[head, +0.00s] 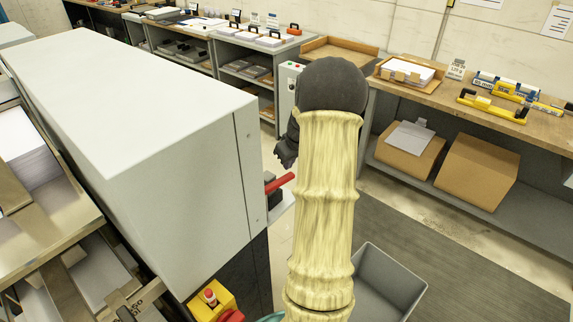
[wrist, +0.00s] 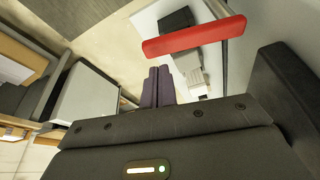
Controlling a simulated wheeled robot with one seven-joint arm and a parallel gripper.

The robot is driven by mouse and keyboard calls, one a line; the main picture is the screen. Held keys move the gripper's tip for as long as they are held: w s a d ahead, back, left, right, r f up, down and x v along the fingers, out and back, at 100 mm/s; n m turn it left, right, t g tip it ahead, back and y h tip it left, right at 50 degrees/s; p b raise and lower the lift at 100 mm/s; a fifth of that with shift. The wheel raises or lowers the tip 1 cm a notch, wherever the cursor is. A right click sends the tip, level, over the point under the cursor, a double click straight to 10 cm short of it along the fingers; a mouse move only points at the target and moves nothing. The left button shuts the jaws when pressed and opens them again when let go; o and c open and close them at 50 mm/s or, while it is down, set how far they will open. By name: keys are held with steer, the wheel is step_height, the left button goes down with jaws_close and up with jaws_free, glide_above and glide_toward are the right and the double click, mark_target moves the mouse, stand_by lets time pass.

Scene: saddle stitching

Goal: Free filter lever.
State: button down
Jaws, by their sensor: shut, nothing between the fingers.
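A red lever (head: 280,183) sticks out from the end of the large white machine housing, low on its right side. It also shows as a red bar (wrist: 195,37) in the upper part of the wrist view. I take it for the filter lever. My gripper (head: 284,158) is dark and hangs just above the lever in the head view. In the wrist view its two fingers (wrist: 158,86) are shut together and empty. The fingertips appear apart from the red bar. The lever's mount is partly hidden behind the housing.
The white machine housing (head: 130,110) fills the left. A grey open bin (head: 395,275) stands on the floor at lower right. A yellow box with a red button (head: 211,297) sits low in front. A workbench (head: 500,105) runs along the right wall.

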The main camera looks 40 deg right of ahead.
steer(key=p+v, duration=0.2)
steer(key=v, duration=0.4)
steer(key=shift+w, duration=0.15)
steer(key=shift+a, duration=0.1)
